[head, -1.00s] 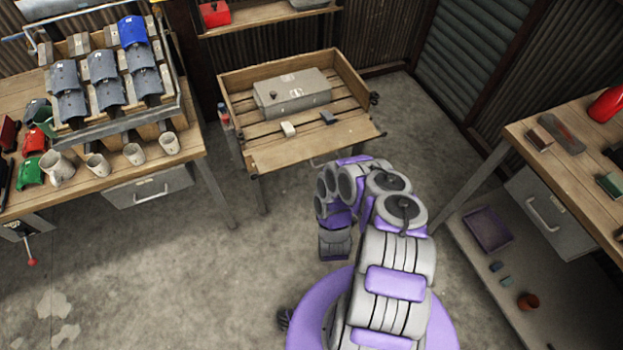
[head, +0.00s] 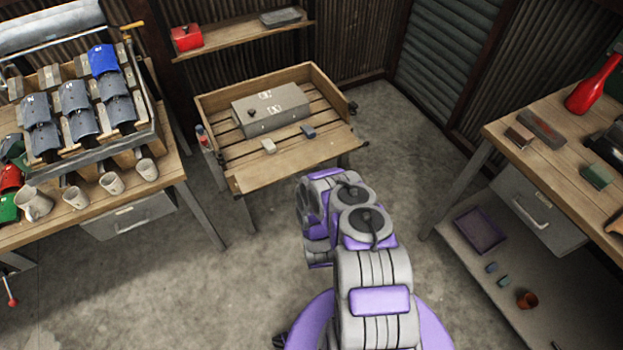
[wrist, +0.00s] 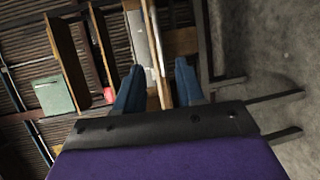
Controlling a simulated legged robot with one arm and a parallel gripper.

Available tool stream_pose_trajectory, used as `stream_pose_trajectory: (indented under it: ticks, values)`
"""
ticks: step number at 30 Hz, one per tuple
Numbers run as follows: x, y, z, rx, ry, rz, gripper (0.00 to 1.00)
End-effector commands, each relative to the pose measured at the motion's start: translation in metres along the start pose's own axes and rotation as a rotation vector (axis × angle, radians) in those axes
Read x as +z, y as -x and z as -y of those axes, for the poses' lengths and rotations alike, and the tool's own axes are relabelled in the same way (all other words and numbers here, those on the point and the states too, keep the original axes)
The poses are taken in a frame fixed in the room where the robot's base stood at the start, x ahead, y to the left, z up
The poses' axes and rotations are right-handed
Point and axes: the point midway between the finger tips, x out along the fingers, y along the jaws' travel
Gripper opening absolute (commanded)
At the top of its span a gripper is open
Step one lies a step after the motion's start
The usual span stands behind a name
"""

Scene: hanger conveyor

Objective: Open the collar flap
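I cannot single out a collar flap for certain in either view. In the head view, a low wooden tray table (head: 295,172) stands ahead of my arm, with raised walls at its back and sides and a flat board along its front. A grey box (head: 285,115) with a small dark knob sits on its slats. In the wrist view, my gripper (wrist: 160,84) shows two blue fingers spread apart with nothing held between them. In the head view, my folded arm hides the fingers. The arm is in front of the tray table, apart from it.
Two small blocks, one pale (head: 268,146) and one blue-grey (head: 308,131), lie near the tray table's front. A left bench holds several mugs (head: 75,197) and a rack of curved plates (head: 75,99). A right bench (head: 549,172) holds tools. Floor between is clear.

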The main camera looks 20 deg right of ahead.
Motion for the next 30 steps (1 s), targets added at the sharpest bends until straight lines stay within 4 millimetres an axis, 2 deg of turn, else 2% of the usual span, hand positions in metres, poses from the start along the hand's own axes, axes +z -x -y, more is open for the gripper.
stream_pose_trajectory:
  ticks: [18,24,30]
  values:
    - [-0.001,-0.108,0.000,0.005,-0.001,-0.001,0.38]
    - [-0.003,-0.127,0.000,0.004,0.000,-0.002,0.38]
    - [-0.004,-0.131,-0.001,0.002,0.004,-0.003,0.38]
